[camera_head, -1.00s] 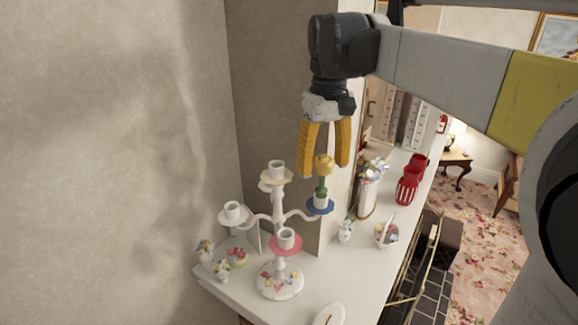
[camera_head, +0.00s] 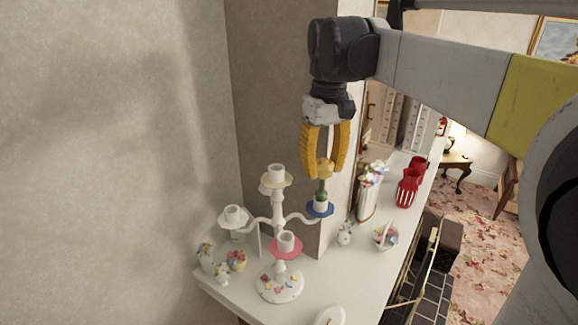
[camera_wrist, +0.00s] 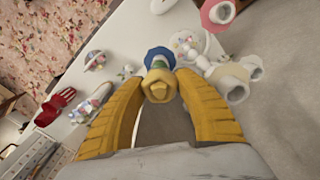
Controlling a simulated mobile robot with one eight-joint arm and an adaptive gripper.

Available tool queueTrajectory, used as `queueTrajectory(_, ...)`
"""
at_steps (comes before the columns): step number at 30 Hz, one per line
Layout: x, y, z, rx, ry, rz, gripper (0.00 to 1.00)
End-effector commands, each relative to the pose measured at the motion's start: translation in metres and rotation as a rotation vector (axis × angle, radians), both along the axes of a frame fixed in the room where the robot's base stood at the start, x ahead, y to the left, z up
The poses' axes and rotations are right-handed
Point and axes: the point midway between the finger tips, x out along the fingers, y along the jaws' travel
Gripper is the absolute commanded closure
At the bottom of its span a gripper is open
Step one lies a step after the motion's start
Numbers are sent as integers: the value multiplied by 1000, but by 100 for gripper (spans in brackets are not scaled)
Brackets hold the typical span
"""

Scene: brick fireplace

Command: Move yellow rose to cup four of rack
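The yellow rose (camera_head: 325,168) stands upright, its green stem in the rack's cup with the blue saucer (camera_head: 320,209). The white branched rack (camera_head: 278,215) also has empty cups with a cream saucer (camera_head: 288,181), a white saucer (camera_head: 226,223) and a pink saucer (camera_head: 286,251). My gripper (camera_head: 324,172) points down from above, its yellow fingers closed in on both sides of the bloom. In the wrist view, the rose (camera_wrist: 158,84) sits between my fingertips, with the blue saucer (camera_wrist: 159,53) beyond it.
The rack stands on a white mantel (camera_head: 306,277). Small figurines (camera_head: 209,256) are at left. A flower vase (camera_head: 367,194), a small basket (camera_head: 386,237) and red vases (camera_head: 407,187) stand at right. A wall corner is close behind the rack.

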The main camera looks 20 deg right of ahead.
Motion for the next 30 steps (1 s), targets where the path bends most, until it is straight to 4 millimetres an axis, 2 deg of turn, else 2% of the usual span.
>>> queueTrajectory(30, 0, 0, 18, 0, 0, 0, 84)
